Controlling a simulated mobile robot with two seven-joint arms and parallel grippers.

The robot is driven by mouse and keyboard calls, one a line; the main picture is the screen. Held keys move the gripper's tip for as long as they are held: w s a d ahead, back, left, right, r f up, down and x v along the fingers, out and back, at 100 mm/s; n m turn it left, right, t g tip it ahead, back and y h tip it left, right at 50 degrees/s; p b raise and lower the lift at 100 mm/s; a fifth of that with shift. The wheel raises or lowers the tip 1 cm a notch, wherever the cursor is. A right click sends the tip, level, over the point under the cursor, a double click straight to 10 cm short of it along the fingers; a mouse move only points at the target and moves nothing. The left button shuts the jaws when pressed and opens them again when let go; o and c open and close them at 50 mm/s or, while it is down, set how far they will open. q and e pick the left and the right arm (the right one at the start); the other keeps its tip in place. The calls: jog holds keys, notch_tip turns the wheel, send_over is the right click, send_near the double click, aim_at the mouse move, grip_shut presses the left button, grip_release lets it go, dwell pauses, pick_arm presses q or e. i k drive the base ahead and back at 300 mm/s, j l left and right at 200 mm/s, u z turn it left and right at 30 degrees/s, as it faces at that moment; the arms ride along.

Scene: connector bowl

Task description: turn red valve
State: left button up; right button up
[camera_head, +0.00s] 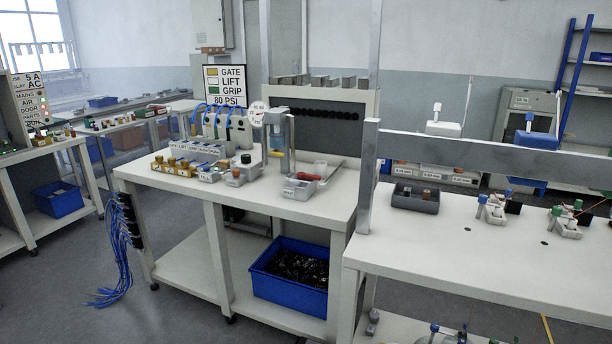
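A small red part (309,177) lies at a grey block (299,188) near the right end of the middle workbench (300,208). It is too small to tell whether it is a valve. A row of brass fittings (180,165) stands on the same bench at the left, below a grey manifold with blue tubes (210,117). No clearly red valve handle shows there. Neither of my grippers is in view.
A blue bin (290,276) with dark parts sits on the bench's lower shelf. A second workbench (480,255) fills the right foreground, with a grey tray (415,198) and small fixtures. Grey posts rise at its edge.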

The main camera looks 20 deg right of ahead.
aim_at(301, 175)
jog(key=i+j+u, duration=0.15)
jog(key=i+u, duration=0.3)
jog(key=i+j, duration=0.15)
jog(key=i, duration=0.3)
jog(key=i+j, duration=0.15)
jog(key=i, duration=0.35)
jog(key=i+j+z, duration=0.1)
jog(key=i, duration=0.35)
jog(key=i+z, duration=0.15)
jog(key=z, duration=0.25)
jog(key=i+j+z, duration=0.1)
jog(key=z, duration=0.3)
jog(key=i+j+z, duration=0.1)
jog(key=z, duration=0.3)
jog(key=i+j+z, duration=0.15)
jog(key=z, duration=0.3)
